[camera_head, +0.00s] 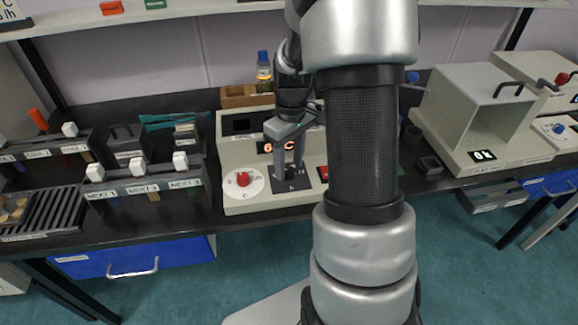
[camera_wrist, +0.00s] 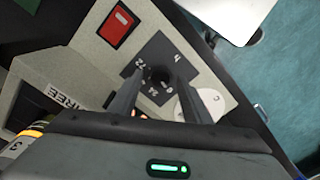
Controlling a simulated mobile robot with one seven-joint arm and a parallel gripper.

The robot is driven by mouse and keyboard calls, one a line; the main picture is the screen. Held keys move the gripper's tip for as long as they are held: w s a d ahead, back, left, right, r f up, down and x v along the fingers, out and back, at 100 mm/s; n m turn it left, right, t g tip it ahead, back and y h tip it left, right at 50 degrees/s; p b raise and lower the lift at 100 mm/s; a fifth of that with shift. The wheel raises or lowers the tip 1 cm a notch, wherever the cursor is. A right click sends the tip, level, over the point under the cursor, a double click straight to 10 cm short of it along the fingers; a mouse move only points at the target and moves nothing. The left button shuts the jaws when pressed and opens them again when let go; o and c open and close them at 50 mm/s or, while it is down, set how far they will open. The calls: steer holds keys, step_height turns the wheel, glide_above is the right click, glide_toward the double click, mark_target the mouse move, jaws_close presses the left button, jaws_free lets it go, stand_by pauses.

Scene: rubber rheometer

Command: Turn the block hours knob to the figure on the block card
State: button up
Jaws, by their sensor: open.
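The block hours knob (camera_wrist: 160,77) is a small dark round knob on a dark square plate (camera_wrist: 138,66) with white figures around it, 72 and 24 among them. The plate (camera_head: 293,187) also shows on the front of the beige block unit (camera_head: 232,203) in the head view, where the knob is hard to make out. My gripper (camera_head: 289,168) points down over this plate. In the wrist view my gripper (camera_wrist: 158,72) is open, with one finger on either side of the knob. I cannot tell whether the fingers touch it. I cannot make out the block card.
A white dial with a red knob (camera_head: 243,179) is just left of the plate. A red panel (camera_wrist: 117,27) is on its other side. Labelled racks (camera_head: 145,187) stand to the left. A beige chamber (camera_head: 470,115) stands to the right. A bottle (camera_head: 263,72) is behind.

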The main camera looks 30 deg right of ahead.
steer(key=shift+f, duration=0.4)
steer(key=c, duration=1)
steer(key=shift+c, duration=0.2)
steer(key=shift+m, duration=0.3)
steer(key=m+p, duration=0.1)
steer(key=m, duration=0.3)
steer(key=shift+r+m, duration=0.1)
steer(key=shift+m, duration=0.2)
steer(key=shift+m+p, duration=0.65)
steer(key=shift+m, duration=1.55)
